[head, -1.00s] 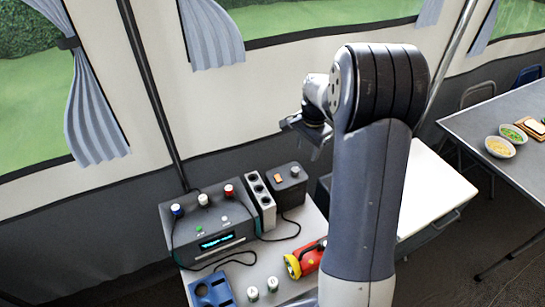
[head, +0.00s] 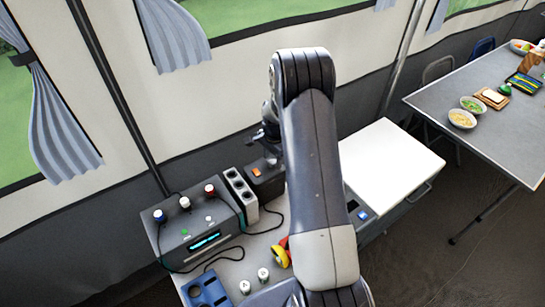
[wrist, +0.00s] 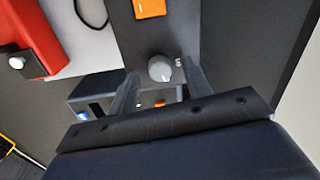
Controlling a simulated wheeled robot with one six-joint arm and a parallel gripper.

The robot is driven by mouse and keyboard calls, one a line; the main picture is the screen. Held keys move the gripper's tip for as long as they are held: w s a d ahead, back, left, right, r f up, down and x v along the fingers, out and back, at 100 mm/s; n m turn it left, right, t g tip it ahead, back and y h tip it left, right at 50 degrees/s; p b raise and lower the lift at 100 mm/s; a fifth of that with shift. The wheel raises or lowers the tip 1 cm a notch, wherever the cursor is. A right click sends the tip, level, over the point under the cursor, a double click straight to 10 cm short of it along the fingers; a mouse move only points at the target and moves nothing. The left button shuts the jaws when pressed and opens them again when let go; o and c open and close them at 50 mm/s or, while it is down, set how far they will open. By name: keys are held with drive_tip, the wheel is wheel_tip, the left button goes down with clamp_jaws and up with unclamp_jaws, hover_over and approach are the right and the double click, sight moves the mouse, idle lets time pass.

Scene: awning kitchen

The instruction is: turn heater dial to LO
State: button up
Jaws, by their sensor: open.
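A dark box (head: 268,188) with an orange switch (head: 256,172) stands at the back of the camp table. A small pale mark beside the dial is too blurred to read. My gripper (head: 262,138) is above the box in the head view, with my arm in front of part of it. In the wrist view, my gripper (wrist: 160,72) is open, with a finger on either side of the dial. I cannot tell whether they touch it.
A grey console (head: 200,232) with several knobs and a lit display stands left of the box, with a grey socket strip (head: 240,195) between. A red-and-yellow torch (head: 281,254) lies in front, partly behind my arm. A white-topped cabinet (head: 385,165) is to the right.

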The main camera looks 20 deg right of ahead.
drive_tip(key=shift+f, duration=0.4)
drive_tip(key=c, duration=1)
